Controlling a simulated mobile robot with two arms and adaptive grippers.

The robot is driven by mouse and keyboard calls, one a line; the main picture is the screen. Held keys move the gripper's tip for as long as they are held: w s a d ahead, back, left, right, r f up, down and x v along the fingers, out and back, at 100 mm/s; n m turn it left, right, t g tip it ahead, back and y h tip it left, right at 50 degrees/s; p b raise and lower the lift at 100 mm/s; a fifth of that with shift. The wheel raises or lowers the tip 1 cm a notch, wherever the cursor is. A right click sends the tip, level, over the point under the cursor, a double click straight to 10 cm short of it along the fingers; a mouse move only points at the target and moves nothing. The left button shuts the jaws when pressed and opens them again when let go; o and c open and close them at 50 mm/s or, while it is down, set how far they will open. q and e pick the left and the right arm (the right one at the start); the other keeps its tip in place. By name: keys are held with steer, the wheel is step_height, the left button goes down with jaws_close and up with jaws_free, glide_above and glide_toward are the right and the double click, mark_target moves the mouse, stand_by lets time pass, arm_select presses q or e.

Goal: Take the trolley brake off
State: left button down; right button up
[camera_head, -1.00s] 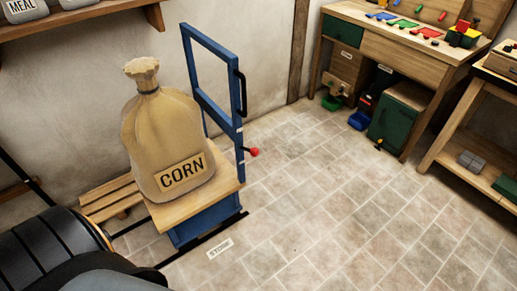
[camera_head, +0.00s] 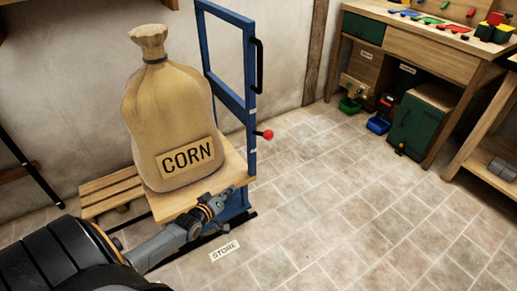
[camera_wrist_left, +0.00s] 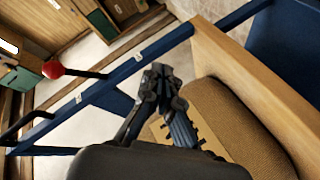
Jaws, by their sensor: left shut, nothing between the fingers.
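The blue trolley (camera_head: 249,112) stands by the wall with a corn sack (camera_head: 165,110) upright on its wooden deck (camera_head: 238,170). The brake lever with a red knob (camera_head: 267,135) sticks out to the right from the trolley's upright. The red knob also shows at the upper left of the left wrist view (camera_wrist_left: 53,69). My left gripper (camera_head: 222,198) is shut and empty at the front edge of the deck, below and left of the knob and apart from it. It also shows in the left wrist view (camera_wrist_left: 159,78). My right gripper is not in view.
A floor label reading STORE (camera_head: 225,251) lies in front of the trolley. A wooden pallet (camera_head: 108,192) is behind at left. A workbench (camera_head: 410,45) with bins stands at the back right. The tiled floor right of the trolley is clear.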

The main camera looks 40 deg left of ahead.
mark_target(258, 133)
arm_select(q)
steer(key=w+r+n+t+b, duration=0.2)
steer(key=w+r, duration=0.1)
steer(key=r, duration=0.5)
steer(key=w+a+r+n+t+b, duration=0.1)
steer(key=w+r+n+t+b, duration=0.1)
steer(key=r, duration=0.7)
steer(key=shift+w+t+h+b, duration=0.4)
steer(key=shift+w+t, duration=0.15)
steer(key=shift+t, duration=0.25)
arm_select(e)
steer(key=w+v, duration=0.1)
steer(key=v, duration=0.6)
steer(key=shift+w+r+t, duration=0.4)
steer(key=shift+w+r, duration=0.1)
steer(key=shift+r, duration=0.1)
